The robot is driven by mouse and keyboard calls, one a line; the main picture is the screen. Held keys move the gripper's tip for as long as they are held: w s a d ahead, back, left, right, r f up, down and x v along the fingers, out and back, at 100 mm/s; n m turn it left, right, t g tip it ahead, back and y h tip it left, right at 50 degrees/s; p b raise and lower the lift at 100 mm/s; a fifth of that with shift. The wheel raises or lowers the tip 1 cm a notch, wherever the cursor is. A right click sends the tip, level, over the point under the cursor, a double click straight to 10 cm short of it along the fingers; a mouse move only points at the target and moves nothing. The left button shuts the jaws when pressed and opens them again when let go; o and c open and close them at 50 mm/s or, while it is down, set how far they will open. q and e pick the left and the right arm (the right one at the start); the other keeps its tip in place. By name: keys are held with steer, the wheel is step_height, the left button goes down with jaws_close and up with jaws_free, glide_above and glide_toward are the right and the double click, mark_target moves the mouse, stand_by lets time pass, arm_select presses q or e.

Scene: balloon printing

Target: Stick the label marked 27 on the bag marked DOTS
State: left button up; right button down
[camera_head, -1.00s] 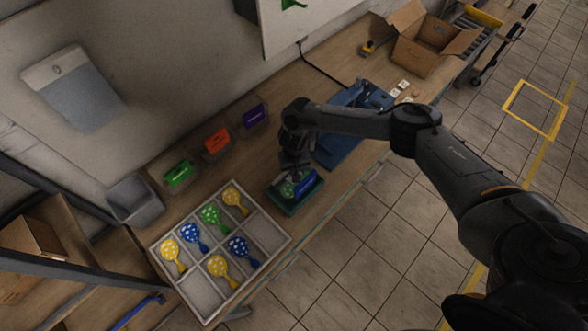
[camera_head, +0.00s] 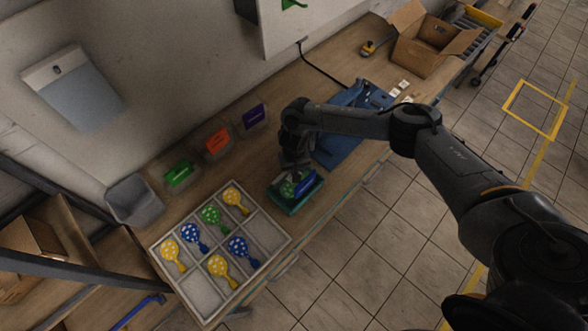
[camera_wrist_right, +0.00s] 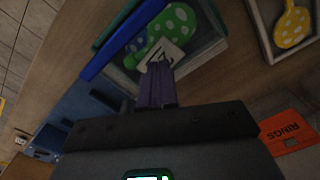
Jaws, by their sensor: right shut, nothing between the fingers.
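My right gripper (camera_head: 293,178) is over a teal tray (camera_head: 297,208) near the table's front edge. In the right wrist view, the right gripper (camera_wrist_right: 160,70) is shut and empty. Its fingertips are at a white label (camera_wrist_right: 172,54) with a dark mark that I cannot read fully. The label lies over a green balloon with white dots (camera_wrist_right: 179,22) in the tray; whether the fingertips touch it is unclear. A clear bag and the word DOTS cannot be made out. My left gripper is out of view.
A compartment tray (camera_head: 262,262) holds several dotted balloons. An orange RINGS card (camera_wrist_right: 288,132) shows in the right wrist view. Green (camera_head: 179,174) and purple (camera_head: 255,116) cards stand along the wall. White squares (camera_head: 404,84) lie beyond a blue device (camera_head: 335,146).

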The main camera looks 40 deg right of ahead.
steer(key=shift+f+b, duration=0.4)
steer(key=shift+f, duration=0.45)
stand_by(0.4)
stand_by(0.4)
steer(key=shift+f+p, duration=0.1)
steer(key=shift+p, duration=0.25)
stand_by(0.6)
stand_by(0.5)
step_height(320, 180, up, 3)
steer(key=p, duration=0.3)
steer(key=shift+p, duration=0.4)
steer(key=shift+r+p, duration=2.05)
steer(key=shift+p, duration=0.35)
steer(key=shift+a, duration=0.1)
